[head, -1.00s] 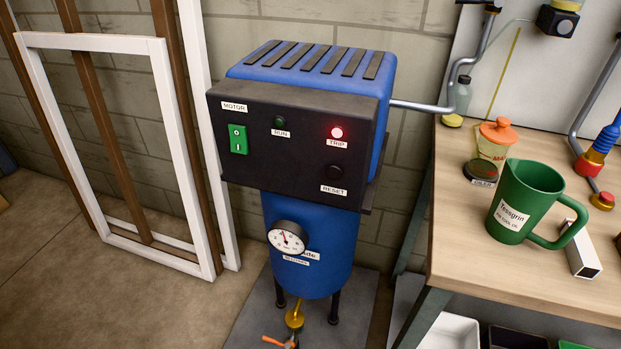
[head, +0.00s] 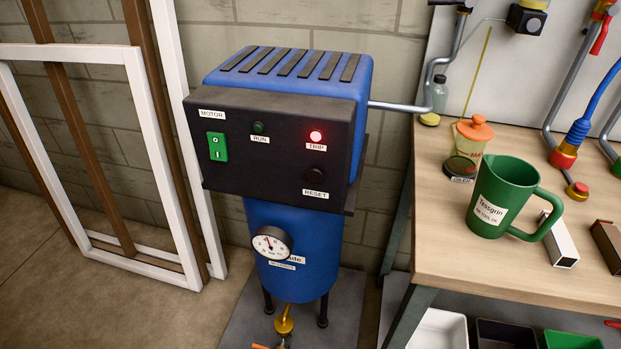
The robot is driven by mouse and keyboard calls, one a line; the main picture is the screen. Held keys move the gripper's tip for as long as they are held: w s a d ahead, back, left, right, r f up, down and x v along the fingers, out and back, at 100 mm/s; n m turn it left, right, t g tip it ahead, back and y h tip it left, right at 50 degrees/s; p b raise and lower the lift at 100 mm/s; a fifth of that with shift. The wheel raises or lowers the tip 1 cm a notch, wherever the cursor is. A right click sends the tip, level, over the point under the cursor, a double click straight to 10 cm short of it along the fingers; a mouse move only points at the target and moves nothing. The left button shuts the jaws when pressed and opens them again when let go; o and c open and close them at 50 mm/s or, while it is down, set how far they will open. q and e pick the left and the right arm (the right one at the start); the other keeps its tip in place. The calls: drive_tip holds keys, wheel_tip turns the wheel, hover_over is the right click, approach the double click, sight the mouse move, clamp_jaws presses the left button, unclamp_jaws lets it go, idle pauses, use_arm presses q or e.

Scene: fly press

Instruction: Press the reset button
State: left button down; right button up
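The reset button (head: 315,175) is a round black knob on the black control panel (head: 240,178) of the blue machine, just above its RESET label (head: 315,194). Above it the red TRIP light (head: 315,136) is lit. The dark green RUN light (head: 258,128) looks unlit. A green motor switch (head: 217,147) marked O and I sits at the panel's left. Neither of my grippers is in view, and nothing touches the panel.
A wooden bench (head: 450,245) with a green jug (head: 497,200) stands to the machine's right. A gauge (head: 271,244) sticks out below the panel. White and brown frames (head: 150,110) lean on the wall at left. Floor shows between frames and machine.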

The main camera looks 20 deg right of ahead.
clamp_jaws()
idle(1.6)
